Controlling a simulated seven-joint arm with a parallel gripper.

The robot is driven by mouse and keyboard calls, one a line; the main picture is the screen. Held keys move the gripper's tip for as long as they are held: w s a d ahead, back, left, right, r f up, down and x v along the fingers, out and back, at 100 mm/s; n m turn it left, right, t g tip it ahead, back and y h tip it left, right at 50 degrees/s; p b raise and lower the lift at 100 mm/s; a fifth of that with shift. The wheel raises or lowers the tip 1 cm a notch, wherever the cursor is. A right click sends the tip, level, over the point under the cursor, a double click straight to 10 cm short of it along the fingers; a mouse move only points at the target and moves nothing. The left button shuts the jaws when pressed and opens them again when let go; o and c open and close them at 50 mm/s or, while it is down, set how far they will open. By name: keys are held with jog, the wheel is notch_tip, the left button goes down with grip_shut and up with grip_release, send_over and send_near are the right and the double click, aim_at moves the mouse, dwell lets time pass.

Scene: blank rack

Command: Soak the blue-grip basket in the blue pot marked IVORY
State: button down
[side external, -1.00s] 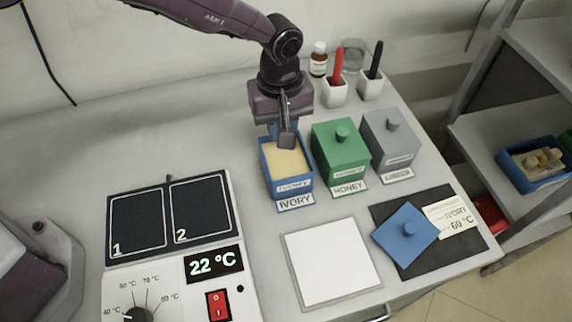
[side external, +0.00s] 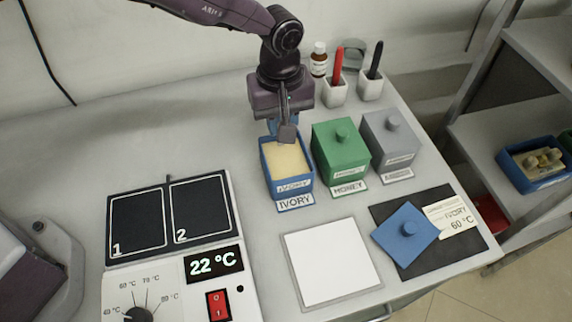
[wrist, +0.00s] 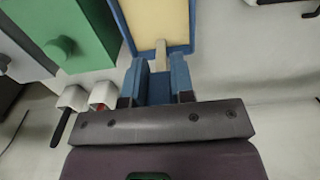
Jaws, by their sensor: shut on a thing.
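The blue pot (side external: 268,170) marked IVORY stands uncovered, with pale yellow contents (side external: 288,162) showing up to near its rim. My gripper (side external: 285,134) is at the pot's back edge, pointing down. In the wrist view it (wrist: 160,76) is shut on the blue grip (wrist: 160,92) of the basket. A pale narrow stem (wrist: 160,54) runs from the grip to the rim of the pot. The basket's body is not visible, so I cannot tell how deep it sits. The blue lid (side external: 406,235) lies on a dark mat.
A green lidded pot (side external: 340,155) marked HONEY and a grey lidded pot (side external: 391,143) stand close to the right. White cups (side external: 334,95) hold red and black handles behind. A white pad (side external: 331,264) lies in front. A heater (side external: 170,265) reading 22 °C is at left.

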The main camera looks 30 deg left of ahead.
jog(key=shift+r, duration=2.55)
dwell(1.4)
jog(key=shift+r, duration=1.5)
